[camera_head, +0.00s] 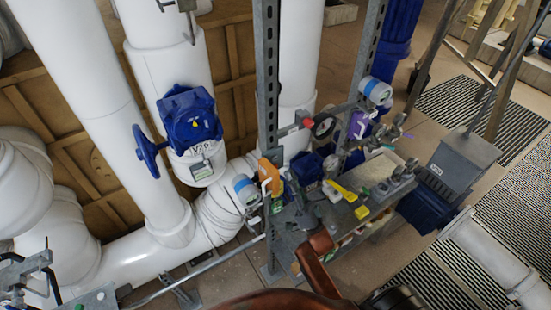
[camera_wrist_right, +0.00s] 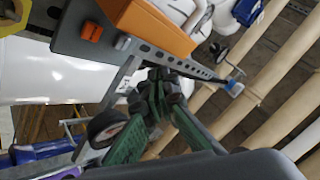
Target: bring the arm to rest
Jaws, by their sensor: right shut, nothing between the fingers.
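My right arm (camera_head: 317,245), reddish brown, rises from the bottom middle of the head view. It reaches over the small workbench beside the upright metal frame. My right gripper (camera_head: 304,203) is small and partly lost against the clutter there. In the right wrist view the right gripper (camera_wrist_right: 158,100) shows dark linkages and green fingers. It is shut with nothing held. I do not make out my left gripper in the head view.
The perforated frame (camera_head: 267,90), an orange device (camera_head: 269,177) and the cluttered bench (camera_head: 347,212) are close to my right gripper. A blue valve (camera_head: 190,120) sits on white pipes at left. Floor grating (camera_head: 465,110) lies open at right.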

